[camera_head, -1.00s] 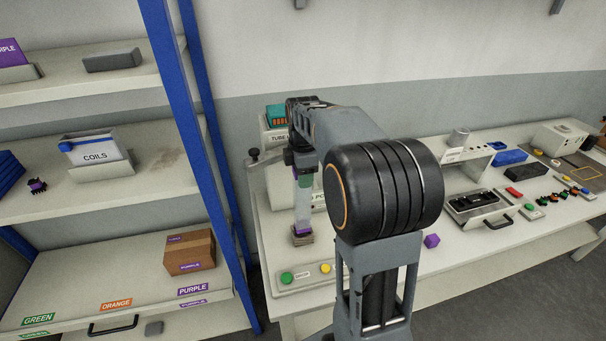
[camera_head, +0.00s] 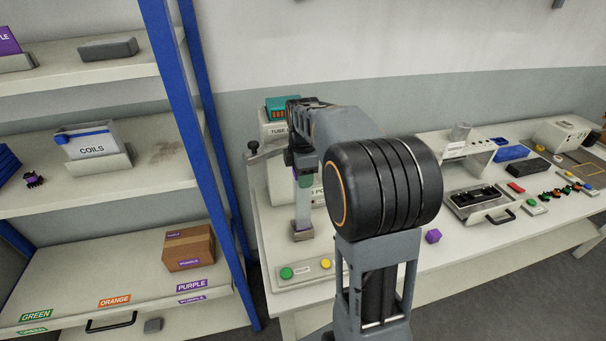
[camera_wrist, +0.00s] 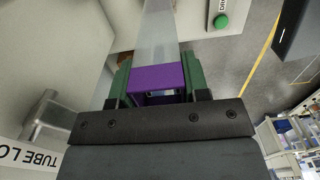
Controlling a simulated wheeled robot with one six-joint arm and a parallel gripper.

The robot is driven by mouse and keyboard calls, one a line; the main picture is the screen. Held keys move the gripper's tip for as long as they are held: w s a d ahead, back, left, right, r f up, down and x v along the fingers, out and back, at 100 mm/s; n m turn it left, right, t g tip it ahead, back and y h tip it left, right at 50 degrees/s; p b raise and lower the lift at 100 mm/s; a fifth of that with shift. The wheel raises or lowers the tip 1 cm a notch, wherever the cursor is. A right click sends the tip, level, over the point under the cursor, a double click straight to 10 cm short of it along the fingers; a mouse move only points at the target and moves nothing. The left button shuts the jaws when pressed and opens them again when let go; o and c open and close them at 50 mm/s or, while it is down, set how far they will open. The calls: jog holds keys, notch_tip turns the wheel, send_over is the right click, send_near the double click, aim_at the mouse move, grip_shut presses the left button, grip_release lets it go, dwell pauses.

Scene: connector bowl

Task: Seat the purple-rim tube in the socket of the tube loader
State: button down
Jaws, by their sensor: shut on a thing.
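The purple-rim tube is a clear, squarish tube; its purple rim (camera_wrist: 157,74) sits between the green fingers of my gripper (camera_wrist: 155,88) in the wrist view. The gripper is shut on it at the rim end. In the head view, my gripper (camera_head: 304,180) holds the tube (camera_head: 302,209) about upright, hanging below the fingers. Its lower end meets a small grey block (camera_head: 302,236) in front of the tube loader (camera_head: 272,131). I cannot tell how deep it sits there. My arm hides part of the loader.
A lever with a dark knob (camera_head: 253,146) stands at the loader's left. A panel with green and yellow buttons (camera_head: 305,271) lies in front. A purple cube (camera_head: 433,236) is on the bench to the right. A blue shelf post (camera_head: 185,120) rises at the left.

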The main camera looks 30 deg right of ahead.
jog(key=shift+f+b, duration=0.95)
jog(key=shift+f, duration=0.45)
jog(key=c, duration=0.5)
grip_release()
notch_tip(320, 180, up, 14)
jog(key=shift+f, duration=0.1)
jog(key=s+a+f+m+t, duration=0.1)
jog(key=s+a+f+m, duration=0.2)
jog(key=s+f+m, duration=0.1)
jog(key=s+a+f+m+t, duration=0.2)
jog(key=s+a+f+m, duration=0.1)
jog(key=s+m, duration=0.3)
jog(key=s+a+f+m+t, duration=0.1)
jog(key=s+a+f+m, duration=0.2)
jog(key=s+f+m, duration=0.2)
jog(key=shift+s+a+f+m, duration=0.15)
jog(key=shift+s+a, duration=0.05)
jog(key=shift+s, duration=0.25)
jog(key=shift+s+a+f+m, duration=0.1)
jog(key=shift+s+a+m, duration=0.05)
jog(key=shift+s, duration=0.3)
